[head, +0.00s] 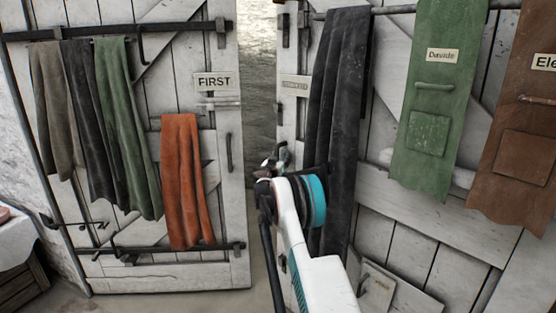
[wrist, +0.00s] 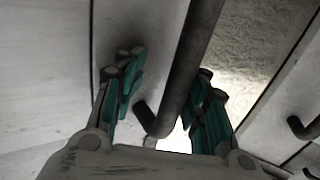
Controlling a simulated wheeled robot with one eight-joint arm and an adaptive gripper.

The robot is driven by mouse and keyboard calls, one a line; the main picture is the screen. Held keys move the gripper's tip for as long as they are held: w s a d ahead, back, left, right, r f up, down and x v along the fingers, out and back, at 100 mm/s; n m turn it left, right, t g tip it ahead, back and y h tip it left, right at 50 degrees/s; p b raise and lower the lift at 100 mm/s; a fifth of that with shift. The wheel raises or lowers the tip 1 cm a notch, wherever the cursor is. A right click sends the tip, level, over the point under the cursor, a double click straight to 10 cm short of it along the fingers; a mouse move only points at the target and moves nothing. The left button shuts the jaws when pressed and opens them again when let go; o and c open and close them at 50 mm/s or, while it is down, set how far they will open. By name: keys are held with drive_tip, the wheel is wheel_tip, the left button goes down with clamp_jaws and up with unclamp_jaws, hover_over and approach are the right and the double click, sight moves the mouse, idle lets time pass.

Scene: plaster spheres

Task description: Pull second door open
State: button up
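The second door (head: 430,222) is the white plank door on the right in the head view. A small plate (head: 295,85) near its left edge is too faint to read. My gripper (head: 281,160) is at that door's left edge, partly hidden by my own arm. In the wrist view, the dark bar handle (wrist: 190,65) runs between the teal fingers of my gripper (wrist: 166,78). The fingers are spread, with a gap on the left of the bar; the bar is nearer the right finger. The handle is hidden behind my arm in the head view.
A white door (head: 222,180) with a FIRST sign (head: 213,82) stands at left, hung with cloths. A gap (head: 259,90) separates the doors. A dark cloth (head: 336,110), green apron (head: 437,95) and brown apron (head: 520,130) hang on the second door. Another handle (wrist: 303,127) shows at right.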

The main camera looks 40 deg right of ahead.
drive_tip(key=shift+w+a+r, duration=0.1)
drive_tip(key=shift+a, duration=0.4)
drive_tip(key=v, duration=1.1)
drive_tip(key=shift+s, duration=0.25)
drive_tip(key=shift+a, duration=0.1)
